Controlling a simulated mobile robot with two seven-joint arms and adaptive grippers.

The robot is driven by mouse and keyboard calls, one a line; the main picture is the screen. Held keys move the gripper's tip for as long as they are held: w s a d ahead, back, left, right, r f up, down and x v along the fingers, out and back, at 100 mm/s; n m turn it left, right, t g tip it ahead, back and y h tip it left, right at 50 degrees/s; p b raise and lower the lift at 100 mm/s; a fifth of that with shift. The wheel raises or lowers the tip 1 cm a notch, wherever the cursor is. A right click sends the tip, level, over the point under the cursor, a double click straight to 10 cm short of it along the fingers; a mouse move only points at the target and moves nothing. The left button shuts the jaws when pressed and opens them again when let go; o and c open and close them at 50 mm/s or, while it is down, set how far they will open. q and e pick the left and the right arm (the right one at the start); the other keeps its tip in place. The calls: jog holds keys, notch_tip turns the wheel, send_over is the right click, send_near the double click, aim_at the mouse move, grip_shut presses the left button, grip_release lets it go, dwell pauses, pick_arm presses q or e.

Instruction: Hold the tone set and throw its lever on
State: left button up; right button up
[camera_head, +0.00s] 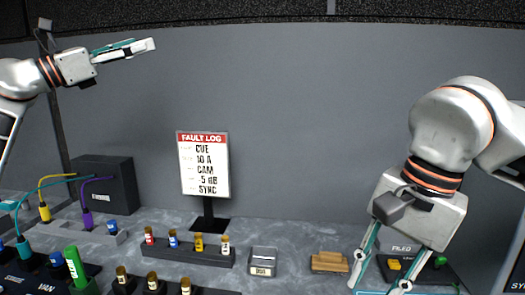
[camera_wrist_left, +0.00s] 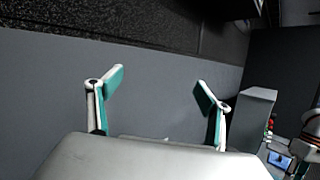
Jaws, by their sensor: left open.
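My left gripper (camera_head: 135,48) is raised at the upper left, well above the table and pointing right. In the left wrist view its two fingers (camera_wrist_left: 160,90) are wide apart with nothing between them. My right gripper (camera_head: 380,288) hangs low at the right, pointing down, in front of a dark unit marked "FILED" (camera_head: 402,247). Its fingertips are at the bottom edge of the picture, so whether it holds anything is hidden. I cannot surely tell which thing is the tone set, and no lever shows clearly. A small grey box (camera_head: 263,256) with an unreadable label stands mid-table.
A fault log sign (camera_head: 204,165) stands at the back. A rack (camera_head: 187,253) of several coloured plugs is before it. A black box (camera_head: 103,186) and a cabled panel (camera_head: 78,238) are at left. A wooden block (camera_head: 329,262) lies near my right gripper.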

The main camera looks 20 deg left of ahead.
pick_arm(q)
jog(key=s+d+f+m+g, duration=0.15)
jog(key=d+f+g, duration=0.25)
jog(key=d+f, duration=0.55)
jog(key=s+d+f+m+g+y, duration=0.1)
jog(key=d+f+m+g, duration=0.4)
jog(key=d, duration=0.8)
jog(key=s+d+f+g, duration=0.1)
jog(key=d+f+g, duration=0.3)
jog(key=d+f, duration=0.55)
jog(key=s+d+f+m+g+y, duration=0.1)
jog(key=s+d+f+g+y, duration=0.1)
jog(key=s+d+f+y, duration=0.25)
jog(key=s+d+f+m+g+y, duration=0.1)
jog(key=s+d+f, duration=0.2)
jog(key=s+f, duration=0.35)
jog(key=s+f+y, duration=0.1)
jog(key=f, duration=0.2)
jog(key=s+a+f+g+y, duration=0.1)
jog(key=s+f+y, duration=0.1)
jog(key=f, duration=0.1)
jog(key=s+a+f+y, duration=0.1)
jog(key=f+y, duration=0.1)
jog(key=f, duration=0.1)
jog(key=shift+s+a+f+g, duration=0.15)
jog(key=shift+s+f+g, duration=0.1)
jog(key=shift+f+g, duration=0.15)
jog(key=shift+s+a+f+y, duration=0.15)
jog(key=shift+f+y, duration=0.1)
jog(key=shift+f, duration=3.7)
